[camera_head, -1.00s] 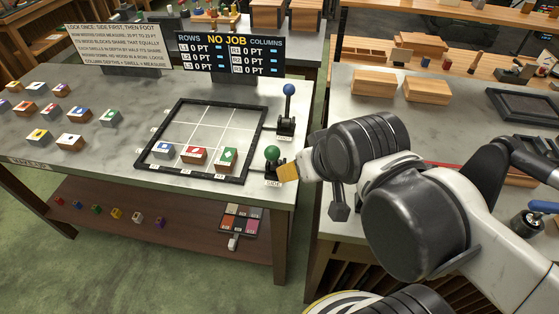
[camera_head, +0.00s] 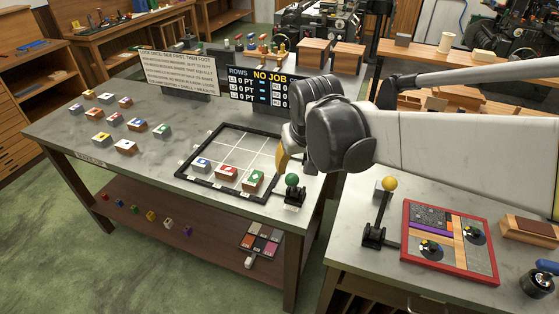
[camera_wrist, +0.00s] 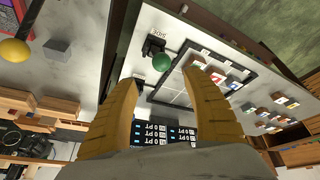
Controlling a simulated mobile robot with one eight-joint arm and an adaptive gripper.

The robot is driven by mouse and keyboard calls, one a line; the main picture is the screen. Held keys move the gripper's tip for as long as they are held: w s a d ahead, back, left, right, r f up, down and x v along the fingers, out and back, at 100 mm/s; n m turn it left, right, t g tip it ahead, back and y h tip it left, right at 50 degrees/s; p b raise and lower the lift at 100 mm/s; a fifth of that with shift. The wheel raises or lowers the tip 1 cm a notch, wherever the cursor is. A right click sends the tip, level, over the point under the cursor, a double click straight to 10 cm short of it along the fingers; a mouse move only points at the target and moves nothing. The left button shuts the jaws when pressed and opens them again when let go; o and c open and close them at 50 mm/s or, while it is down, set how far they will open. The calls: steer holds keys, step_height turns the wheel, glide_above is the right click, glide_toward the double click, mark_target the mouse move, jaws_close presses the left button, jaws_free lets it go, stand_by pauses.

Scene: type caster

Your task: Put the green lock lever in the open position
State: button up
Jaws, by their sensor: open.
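The green lock lever is a green ball knob (camera_head: 292,180) on a black base at the front right corner of the black frame. It also shows in the wrist view (camera_wrist: 162,62), beyond my fingers, with a label beside its base. My gripper (camera_wrist: 165,80) is open and empty, its two yellow fingers spread above the table. In the head view my wrist hides most of the gripper; a yellow finger shows near the frame's right side, behind and apart from the green knob. The blue-knobbed lever is hidden behind my arm.
The black frame (camera_head: 183,177) holds a blue, a red and a green block along its front edge. A yellow-knobbed lever (camera_head: 390,184) and a red-edged tray (camera_head: 404,245) stand on the right table. Signs stand at the back. A gap separates the two tables.

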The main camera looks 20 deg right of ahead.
mark_target(292, 176)
steer(key=b+x, duration=0.3)
steer(key=x, duration=0.8)
steer(key=shift+w+a+f+b, duration=0.15)
steer(key=shift+w+f+b, duration=0.15)
steer(key=shift+b, duration=0.1)
steer(key=shift+r, duration=0.1)
steer(key=shift+c, duration=0.2)
jaws_close()
